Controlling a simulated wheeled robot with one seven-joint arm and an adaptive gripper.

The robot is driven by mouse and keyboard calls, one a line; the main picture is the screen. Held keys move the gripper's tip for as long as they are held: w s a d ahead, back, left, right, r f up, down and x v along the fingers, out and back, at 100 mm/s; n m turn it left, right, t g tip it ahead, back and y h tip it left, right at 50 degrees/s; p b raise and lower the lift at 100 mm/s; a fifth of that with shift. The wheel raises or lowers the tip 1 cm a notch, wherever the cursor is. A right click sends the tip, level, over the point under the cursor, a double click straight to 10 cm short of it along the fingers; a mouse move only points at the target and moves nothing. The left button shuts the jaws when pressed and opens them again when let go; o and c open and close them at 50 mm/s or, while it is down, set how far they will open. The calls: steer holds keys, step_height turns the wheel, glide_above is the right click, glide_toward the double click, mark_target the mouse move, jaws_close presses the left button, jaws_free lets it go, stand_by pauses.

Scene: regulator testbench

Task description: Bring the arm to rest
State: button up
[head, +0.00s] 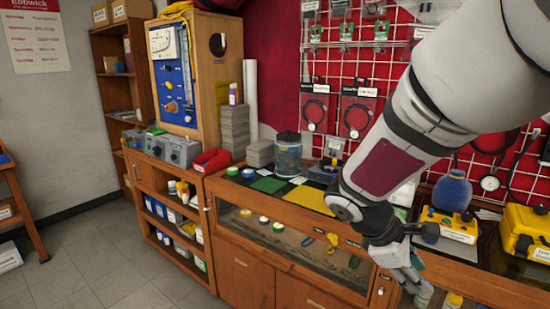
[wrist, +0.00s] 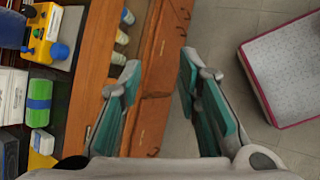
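My gripper (head: 412,284) hangs at the end of my pale arm, which comes in from the upper right of the head view. It points down in front of the wooden counter (head: 275,200), near its front edge. In the wrist view my gripper (wrist: 158,72) has its two teal-padded fingers spread wide apart. Nothing is between them; the counter's wooden front and the grey floor (wrist: 215,25) show behind. I cannot tell from the head view how far the fingers are from the counter.
A yellow case (head: 525,235), a yellow box with knobs (head: 448,225) and a blue round vessel (head: 453,190) stand on the counter beside my arm. A glass-fronted display (head: 300,245) lies below the countertop. A pink-edged pale box (wrist: 285,65) is on the floor. Open floor lies at left.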

steer(key=s+a+r+m+t+y, duration=0.1)
steer(key=s+a+r+m+y, duration=0.1)
steer(key=s, duration=0.4)
steer(key=s+a+r+m+t+y+p, duration=0.1)
steer(key=s+a+r+m+y, duration=0.2)
steer(key=s+r+m, duration=0.2)
steer(key=s+a+r+m+t+y+p, duration=0.1)
steer(key=s+a+r+m+y, duration=0.1)
steer(key=s, duration=0.6)
step_height(320, 180, up, 2)
steer(key=m+y, duration=0.1)
steer(key=m, duration=0.2)
steer(key=shift+s+a+t, duration=0.25)
steer(key=shift+a+t, duration=0.05)
steer(key=shift+a, duration=0.05)
steer(key=shift+w, duration=0.1)
